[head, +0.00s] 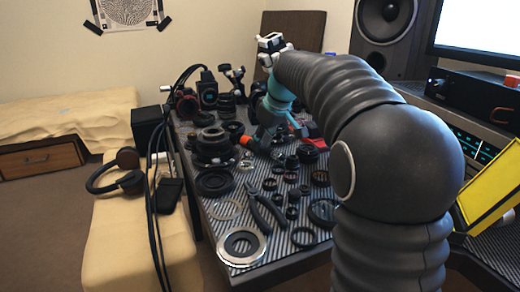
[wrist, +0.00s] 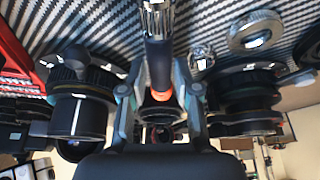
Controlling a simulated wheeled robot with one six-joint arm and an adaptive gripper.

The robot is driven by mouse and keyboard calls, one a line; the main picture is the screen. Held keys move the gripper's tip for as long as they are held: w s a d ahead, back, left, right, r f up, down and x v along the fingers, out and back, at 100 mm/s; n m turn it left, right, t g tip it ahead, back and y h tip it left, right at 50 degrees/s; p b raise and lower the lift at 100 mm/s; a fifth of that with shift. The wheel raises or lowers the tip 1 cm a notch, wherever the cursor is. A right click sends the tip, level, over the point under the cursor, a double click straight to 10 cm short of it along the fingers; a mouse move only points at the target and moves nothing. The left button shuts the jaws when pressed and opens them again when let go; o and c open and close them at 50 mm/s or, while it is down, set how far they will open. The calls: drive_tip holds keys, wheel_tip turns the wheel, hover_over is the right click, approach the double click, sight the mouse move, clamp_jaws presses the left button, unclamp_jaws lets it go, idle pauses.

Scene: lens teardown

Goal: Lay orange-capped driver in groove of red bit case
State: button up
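The orange-capped driver (wrist: 158,62) has a dark handle, an orange ring and a knurled silver part. In the wrist view it lies along the picture's middle between the fingers of my gripper (wrist: 159,78). The teal finger pads close in on both sides of its handle. In the head view my gripper (head: 264,142) points down over the striped table, and the driver's orange cap (head: 245,139) sticks out to its left. The red bit case (head: 315,144) lies right of my gripper, partly hidden; its red edge shows at left in the wrist view (wrist: 14,48). Its groove is not visible.
The striped table (head: 278,238) is crowded with lens barrels, rings and small parts. Pliers (head: 266,206) and a silver ring (head: 241,246) lie toward the front. A large lens part (head: 212,147) stands left of my gripper. A speaker (head: 384,30) stands at the back right.

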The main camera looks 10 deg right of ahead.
drive_tip(key=shift+w+a+f, duration=0.1)
drive_tip(key=shift+f, duration=0.3)
drive_tip(key=shift+f, duration=0.1)
clamp_jaws()
